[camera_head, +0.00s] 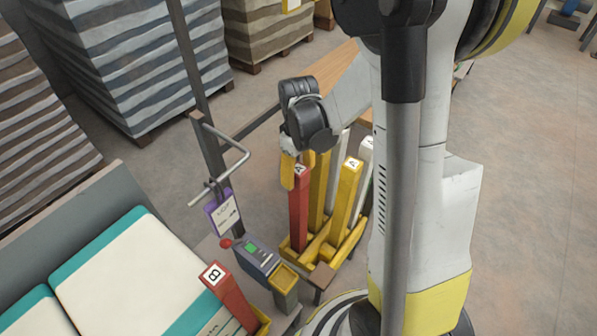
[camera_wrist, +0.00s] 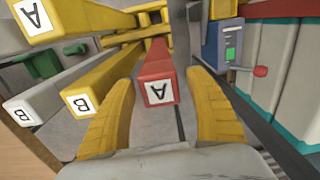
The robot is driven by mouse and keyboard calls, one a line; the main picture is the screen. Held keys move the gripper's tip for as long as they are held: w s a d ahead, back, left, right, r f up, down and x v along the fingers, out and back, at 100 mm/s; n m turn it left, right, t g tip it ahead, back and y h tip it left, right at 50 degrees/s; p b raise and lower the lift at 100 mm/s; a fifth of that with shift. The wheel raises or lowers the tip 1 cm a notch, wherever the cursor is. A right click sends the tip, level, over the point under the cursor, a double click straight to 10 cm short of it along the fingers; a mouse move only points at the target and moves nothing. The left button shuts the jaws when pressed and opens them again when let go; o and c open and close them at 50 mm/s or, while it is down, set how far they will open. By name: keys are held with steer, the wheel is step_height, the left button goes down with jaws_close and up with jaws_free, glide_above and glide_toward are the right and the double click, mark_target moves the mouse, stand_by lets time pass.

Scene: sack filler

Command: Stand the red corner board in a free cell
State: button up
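A red corner board marked A (camera_head: 299,212) stands upright at the left corner of the yellow rack (camera_head: 318,252); its foot appears to be inside the rack frame. In the wrist view its labelled top (camera_wrist: 158,85) is between my gripper's two yellow fingers (camera_wrist: 160,108), with a gap on each side. My gripper (camera_head: 288,168) is open, above and around the board's top, not closed on it. A second red board, marked B (camera_head: 230,296), leans in a small yellow holder (camera_head: 264,325) at the lower left.
Yellow boards (camera_head: 345,195) and white boards (camera_head: 364,160) stand close beside the red one in the rack. A blue-grey device (camera_head: 256,262) with a green screen and red knob is left of the rack. A metal post (camera_head: 213,150) with a bent handle rises behind. Sacks (camera_head: 125,265) lie left.

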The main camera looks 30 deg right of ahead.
step_height(320, 180, up, 12)
stand_by(0.6)
stand_by(0.5)
